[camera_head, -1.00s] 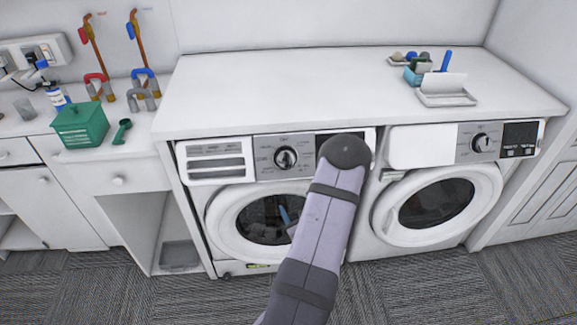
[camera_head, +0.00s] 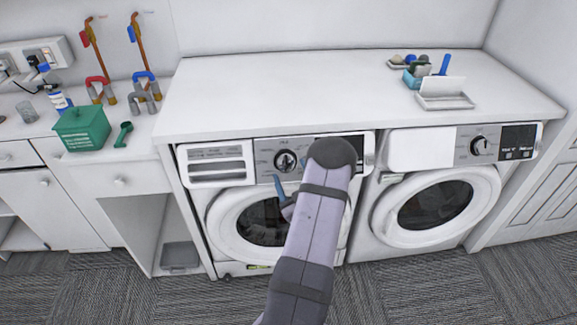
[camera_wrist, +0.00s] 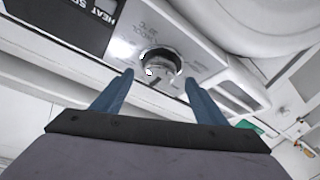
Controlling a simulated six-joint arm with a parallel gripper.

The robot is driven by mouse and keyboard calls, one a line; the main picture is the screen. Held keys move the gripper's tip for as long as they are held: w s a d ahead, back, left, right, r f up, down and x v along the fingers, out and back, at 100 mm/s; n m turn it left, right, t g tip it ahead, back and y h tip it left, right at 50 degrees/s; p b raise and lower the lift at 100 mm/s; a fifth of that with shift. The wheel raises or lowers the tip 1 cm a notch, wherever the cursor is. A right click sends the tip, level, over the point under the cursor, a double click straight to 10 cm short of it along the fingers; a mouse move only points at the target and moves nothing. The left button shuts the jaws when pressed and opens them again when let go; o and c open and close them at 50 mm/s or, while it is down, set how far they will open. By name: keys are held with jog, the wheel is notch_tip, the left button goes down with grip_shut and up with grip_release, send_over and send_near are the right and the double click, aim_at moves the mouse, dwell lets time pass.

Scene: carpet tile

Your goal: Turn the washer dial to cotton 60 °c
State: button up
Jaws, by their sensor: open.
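The washer (camera_head: 222,200) is the left machine under the counter. Its dial (camera_head: 286,161) is a round silver and black knob on the grey control panel. The dial also shows in the wrist view (camera_wrist: 160,63), just beyond the fingertips. My gripper (camera_wrist: 158,82) has two blue fingers apart, one toward each side of the dial, with nothing between them. In the head view one blue finger (camera_head: 279,187) shows just below the dial; my arm hides the rest.
A second machine (camera_head: 392,215) with its own dial (camera_head: 480,146) stands to the right. The white counter (camera_head: 300,95) overhangs both panels. A green box (camera_head: 82,130) and a scoop (camera_head: 123,134) lie at left; a tray (camera_head: 446,101) stands at back right.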

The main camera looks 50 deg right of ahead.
aim_at(286, 166)
jog(key=shift+p+x, duration=0.35)
jog(key=shift+x, duration=1.15)
jog(key=shift+c, duration=0.6)
jog(key=c, duration=0.9)
jog(key=shift+m, duration=0.3)
jog(key=m+h+b, duration=0.1)
jog(key=m, duration=0.1)
jog(key=m+g+h+b, duration=0.1)
jog(key=m, duration=0.1)
jog(key=shift+w+a+f+b, duration=0.2)
jog(key=shift+b, duration=0.15)
jog(key=m+g+h+b, duration=0.1)
jog(key=m, duration=0.2)
jog(key=m+g+h+b, duration=0.1)
jog(key=m+g, duration=0.1)
jog(key=m, duration=0.2)
jog(key=shift+w+a+r, duration=0.15)
jog(key=shift+m+g+h+b, duration=0.3)
jog(key=shift+m+g, duration=0.1)
